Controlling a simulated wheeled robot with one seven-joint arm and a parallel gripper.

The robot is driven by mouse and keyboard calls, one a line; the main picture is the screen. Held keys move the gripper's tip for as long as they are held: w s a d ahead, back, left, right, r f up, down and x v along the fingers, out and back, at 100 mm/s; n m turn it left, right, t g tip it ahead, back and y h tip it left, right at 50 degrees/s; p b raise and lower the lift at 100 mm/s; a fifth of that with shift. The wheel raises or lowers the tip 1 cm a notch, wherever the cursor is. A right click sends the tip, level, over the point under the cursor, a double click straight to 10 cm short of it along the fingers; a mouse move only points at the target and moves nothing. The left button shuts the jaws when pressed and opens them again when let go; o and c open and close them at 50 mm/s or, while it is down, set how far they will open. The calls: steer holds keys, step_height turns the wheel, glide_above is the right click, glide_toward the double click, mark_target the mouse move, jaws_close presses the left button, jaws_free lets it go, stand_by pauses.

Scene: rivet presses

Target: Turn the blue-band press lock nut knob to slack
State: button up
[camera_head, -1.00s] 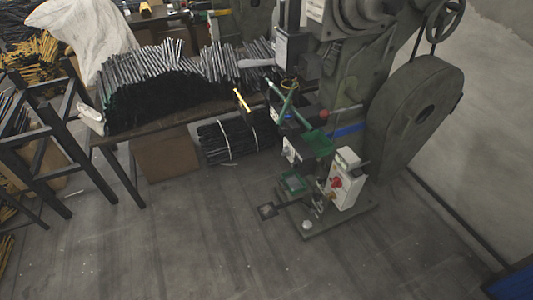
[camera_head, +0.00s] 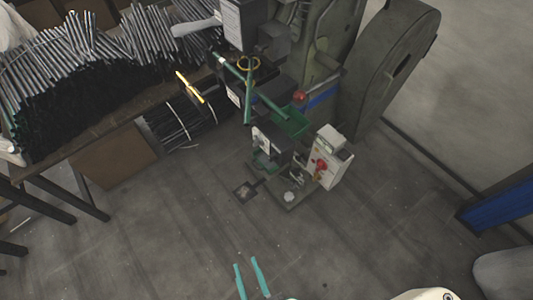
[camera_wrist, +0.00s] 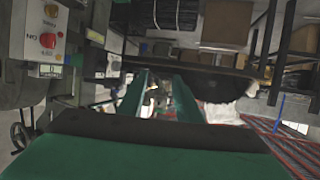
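The green-grey press (camera_head: 362,70) stands at the upper right of the head view, with a blue band (camera_head: 322,96) low on its frame. A red ball knob (camera_head: 300,97) sits beside the band, behind a green tray (camera_head: 284,121). I cannot tell whether this is the lock nut knob, and its tightness does not show. My gripper (camera_head: 250,278) is at the bottom edge of the head view, well short of the press. Its two teal fingers are apart and nothing is between them. In the wrist view the fingers (camera_wrist: 160,98) are also spread and empty.
A white control box (camera_head: 330,158) with a red button stands at the press foot; a similar box (camera_wrist: 47,33) is in the wrist view. A bench (camera_head: 128,117) with many dark rods is at left. A blue object (camera_head: 500,203) is at right. The middle floor is clear.

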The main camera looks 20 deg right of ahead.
steer(key=w+d+f+g+h, duration=0.15)
steer(key=w+f, duration=0.35)
steer(key=f, duration=0.7)
steer(key=m+g+h, duration=0.6)
steer(key=m+h, duration=0.9)
steer(key=h, duration=0.1)
glide_toward(269, 159)
steer(key=x, duration=0.8)
steer(key=shift+w+d+r, duration=0.1)
steer(key=shift+d+r, duration=0.15)
steer(key=shift+d, duration=0.15)
jaws_close()
